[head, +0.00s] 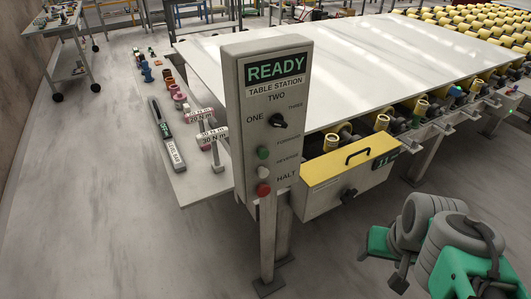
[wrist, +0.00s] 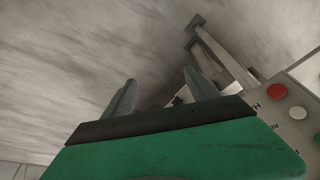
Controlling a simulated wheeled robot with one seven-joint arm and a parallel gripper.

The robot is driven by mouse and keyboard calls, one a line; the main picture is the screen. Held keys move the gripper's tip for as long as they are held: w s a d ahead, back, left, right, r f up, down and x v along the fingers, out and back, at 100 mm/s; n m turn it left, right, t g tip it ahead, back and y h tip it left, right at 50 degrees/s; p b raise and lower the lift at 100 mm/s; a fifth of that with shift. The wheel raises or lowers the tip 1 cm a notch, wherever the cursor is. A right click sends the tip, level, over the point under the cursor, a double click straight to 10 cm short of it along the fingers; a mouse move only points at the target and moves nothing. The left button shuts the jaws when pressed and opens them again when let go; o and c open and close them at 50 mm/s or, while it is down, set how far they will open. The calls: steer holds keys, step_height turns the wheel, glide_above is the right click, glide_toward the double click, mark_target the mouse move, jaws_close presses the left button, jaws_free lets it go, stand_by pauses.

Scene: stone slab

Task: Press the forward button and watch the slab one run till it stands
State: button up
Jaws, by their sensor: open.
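The control panel (head: 240,80) stands on a post in front of the slab, with its display reading READY. Its green button (head: 262,153) is beside the forward label, above a white button (head: 262,171) and a red button (head: 263,189) marked HALT. A black selector knob (head: 279,121) sits among ONE, TWO and THREE; its setting is unclear. The pale slab (head: 340,60) lies flat on the roller table. My gripper (wrist: 158,82) is open and empty, apart from the panel, whose red (wrist: 277,91) and white (wrist: 297,113) buttons show right of it in the wrist view.
A yellow-topped box (head: 350,165) with a black handle hangs beside the panel. A low board (head: 195,190) with tools and labelled pieces lies left of the panel. Rows of yellow rollers (head: 480,45) continue at the back right. The floor (head: 130,240) at the front left is clear.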

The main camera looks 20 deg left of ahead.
steer(key=shift+c, duration=0.6)
jaws_close()
stand_by(0.3)
stand_by(1.0)
